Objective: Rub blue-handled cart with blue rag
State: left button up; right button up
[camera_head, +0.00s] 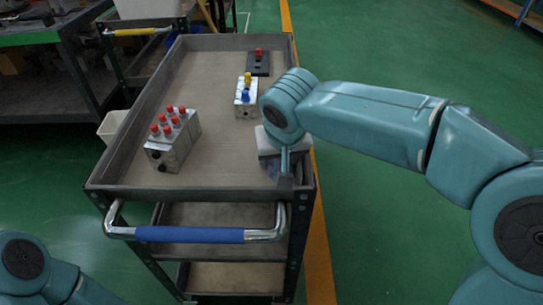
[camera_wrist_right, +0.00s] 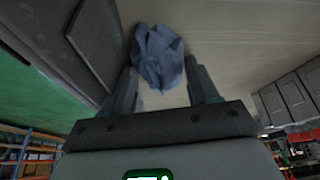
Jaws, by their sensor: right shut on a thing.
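The blue-handled cart (camera_head: 212,85) is a dark-framed trolley with a beige top, and its blue handle (camera_head: 190,235) faces me. My right gripper (camera_head: 284,168) points down at the near right corner of the cart's top tray. In the right wrist view, the crumpled blue rag (camera_wrist_right: 158,57) is between the fingers of my right gripper (camera_wrist_right: 162,78), which is shut on it. The rag appears to be against the tray surface beside its side wall, but exact contact is unclear. In the head view the gripper largely hides the rag. Only part of my left arm shows at lower left; its gripper is out of view.
A grey valve block with several red knobs (camera_head: 173,140) stands on the tray's left. A block with yellow and blue knobs (camera_head: 246,105) and a dark one with a red knob (camera_head: 258,64) stand farther back. A yellow-handled cart (camera_head: 140,32) is behind. The tray's middle is clear.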

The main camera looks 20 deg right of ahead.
notch_tip(320, 180, up, 6)
jog(key=p, duration=0.5)
jog(key=shift+r+p, duration=1.35)
jog(key=shift+r, duration=0.2)
